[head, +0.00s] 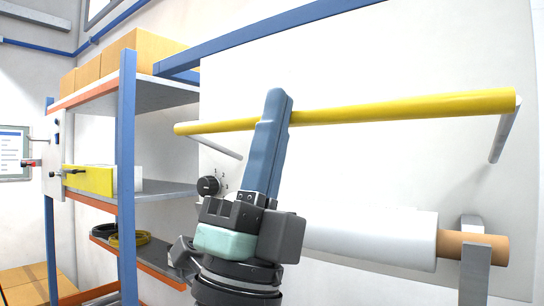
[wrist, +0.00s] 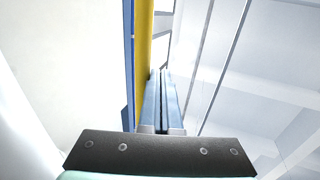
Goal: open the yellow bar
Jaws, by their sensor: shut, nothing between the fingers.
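The yellow bar (head: 400,108) runs nearly level across the white panel in the head view. Grey arms at its two ends join it to the panel. My gripper (head: 277,94) points upward with its blue fingers closed together and empty. The fingers cross in front of the bar left of its middle, and their tips reach above it. They hide a short piece of the bar. In the wrist view the bar (wrist: 145,45) passes just left of the closed fingers (wrist: 160,73). I cannot tell whether they touch it.
A white roll on a brown core (head: 472,248) sits in a grey bracket below the bar at right. A black dial (head: 208,186) is on the panel left of my gripper. A blue-post shelf (head: 127,160) with cardboard boxes (head: 140,50) stands at left.

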